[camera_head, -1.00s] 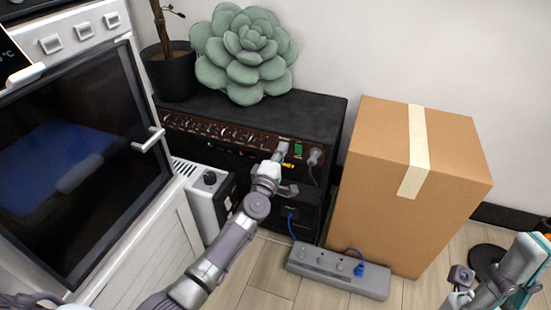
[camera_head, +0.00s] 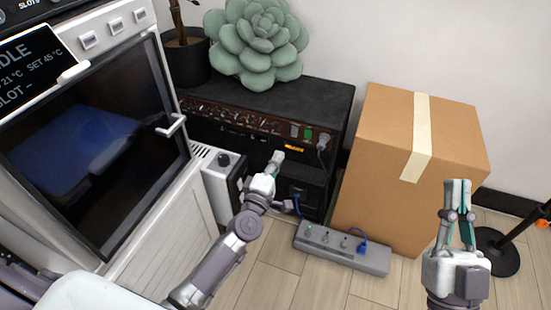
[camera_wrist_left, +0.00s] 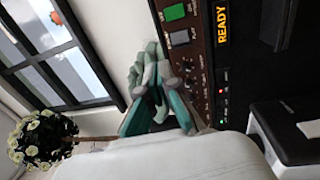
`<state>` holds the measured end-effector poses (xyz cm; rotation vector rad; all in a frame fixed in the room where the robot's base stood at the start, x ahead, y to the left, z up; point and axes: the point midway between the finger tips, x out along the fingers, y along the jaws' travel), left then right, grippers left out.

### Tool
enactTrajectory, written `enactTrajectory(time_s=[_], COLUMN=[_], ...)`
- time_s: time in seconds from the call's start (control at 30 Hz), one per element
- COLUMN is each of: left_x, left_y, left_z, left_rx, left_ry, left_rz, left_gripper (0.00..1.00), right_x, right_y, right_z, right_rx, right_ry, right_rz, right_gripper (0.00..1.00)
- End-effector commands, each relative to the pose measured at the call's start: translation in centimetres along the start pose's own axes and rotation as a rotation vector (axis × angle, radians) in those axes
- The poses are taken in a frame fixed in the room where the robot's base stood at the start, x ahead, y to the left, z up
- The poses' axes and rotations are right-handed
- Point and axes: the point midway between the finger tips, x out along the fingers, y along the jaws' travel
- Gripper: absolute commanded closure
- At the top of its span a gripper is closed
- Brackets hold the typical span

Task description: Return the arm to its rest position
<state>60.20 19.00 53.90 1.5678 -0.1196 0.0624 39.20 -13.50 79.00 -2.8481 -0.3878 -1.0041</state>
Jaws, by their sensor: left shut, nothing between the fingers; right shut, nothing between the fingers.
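My left gripper (camera_head: 277,157) is shut and empty in the head view, in front of the black amplifier (camera_head: 335,110) and just below its brown control panel. In the left wrist view its fingers (camera_wrist_left: 151,50) are together, beside the panel's green switch (camera_wrist_left: 175,12) and grey switch (camera_wrist_left: 180,38). An amber "READY" display (camera_wrist_left: 222,25) is lit there. From the pictures I cannot tell the exact gap to the panel. My right gripper (camera_head: 459,186) points upward in front of the cardboard box (camera_head: 400,135), with its fingers close together and nothing held.
A grey power strip (camera_head: 318,240) with a blue plug (camera_head: 361,248) lies on the wooden floor. The white oven-like machine (camera_head: 165,215) stands left, beside a small white unit (camera_head: 222,190). A green succulent (camera_head: 255,45) sits on the amplifier. A round black base (camera_head: 497,255) stands right.

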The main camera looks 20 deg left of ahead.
Motion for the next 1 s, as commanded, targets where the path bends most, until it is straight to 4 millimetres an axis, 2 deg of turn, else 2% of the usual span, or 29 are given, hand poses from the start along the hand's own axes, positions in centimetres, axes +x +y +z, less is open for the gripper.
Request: enactTrajectory(time_s=[0.2, 0.73, 0.77, 0.87, 1.0], left_x=[-1.0, -1.2, -1.3, -2.7, -6.3], left_y=[0.3, 0.6, 0.9, 3.5, 9.9], left_z=[0.0, 0.2, 0.3, 1.4, 3.6], left_rx=[-0.002, 0.014, 0.033, 0.173, 0.523], left_ry=[0.0, -0.003, -0.007, -0.027, -0.035], left_rz=[0.001, 0.007, 0.015, 0.075, 0.225], left_gripper=[1.0, 1.0, 1.0, 1.0, 1.0], right_x=[0.0, 0.0, 0.0, 0.0, 0.0], right_y=[0.1, 0.1, 0.1, 0.1, 0.1], right_z=[1.3, 1.3, 1.3, 1.3, 1.3], right_rx=[-0.003, -0.003, -0.003, -0.003, -0.003], right_ry=[-0.078, -0.078, -0.078, -0.078, -0.078], right_rz=[0.003, 0.003, 0.003, 0.003, 0.003], right_gripper=[1.0, 1.0, 1.0, 1.0, 1.0])
